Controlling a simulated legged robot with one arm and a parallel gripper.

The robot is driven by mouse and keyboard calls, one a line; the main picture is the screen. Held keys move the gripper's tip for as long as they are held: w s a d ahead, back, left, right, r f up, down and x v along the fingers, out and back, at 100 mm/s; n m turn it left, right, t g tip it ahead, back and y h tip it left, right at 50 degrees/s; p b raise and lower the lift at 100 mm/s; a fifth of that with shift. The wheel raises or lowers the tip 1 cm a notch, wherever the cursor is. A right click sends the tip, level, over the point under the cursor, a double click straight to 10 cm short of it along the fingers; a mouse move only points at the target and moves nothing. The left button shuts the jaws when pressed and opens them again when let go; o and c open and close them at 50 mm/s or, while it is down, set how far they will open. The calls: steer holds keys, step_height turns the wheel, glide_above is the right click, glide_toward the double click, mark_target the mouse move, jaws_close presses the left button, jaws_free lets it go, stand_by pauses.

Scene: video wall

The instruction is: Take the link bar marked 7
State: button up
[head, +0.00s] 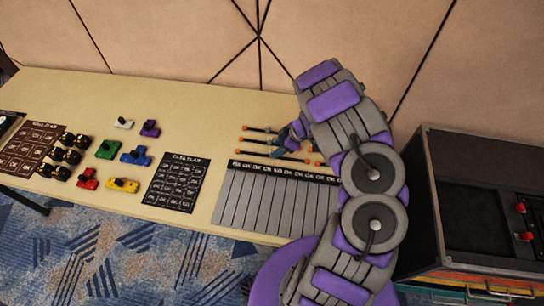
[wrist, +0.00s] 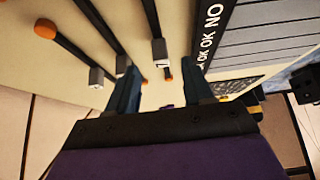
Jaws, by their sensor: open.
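Several dark link bars with orange and grey ends lie on the table; one (head: 262,129) shows at the back of their group in the head view. My gripper (head: 291,138) is low over the right part of this group and hides some of it. In the wrist view my gripper (wrist: 162,72) is open with nothing held. A bar with a pale-marked grey end (wrist: 159,47) lies ahead of the gap between the fingers. Another bar with an orange end (wrist: 44,28) lies to the left. I cannot read any number, so I cannot tell which bar is 7.
A grey striped panel with a black label strip (head: 262,167) lies in front of the bars. A black printed card (head: 178,183) and coloured pieces (head: 122,185) lie to the left. A dark cabinet (head: 480,200) stands at the right. The table (head: 200,110) is bare behind.

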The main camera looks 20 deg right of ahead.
mark_target(272, 151)
steer(key=b+x, duration=0.1)
steer(key=x, duration=0.3)
steer(key=shift+w+a+f+b, duration=0.15)
steer(key=shift+a+f+b, duration=0.05)
steer(key=shift+f+b, duration=0.1)
steer(key=shift+r, duration=0.1)
jaws_close()
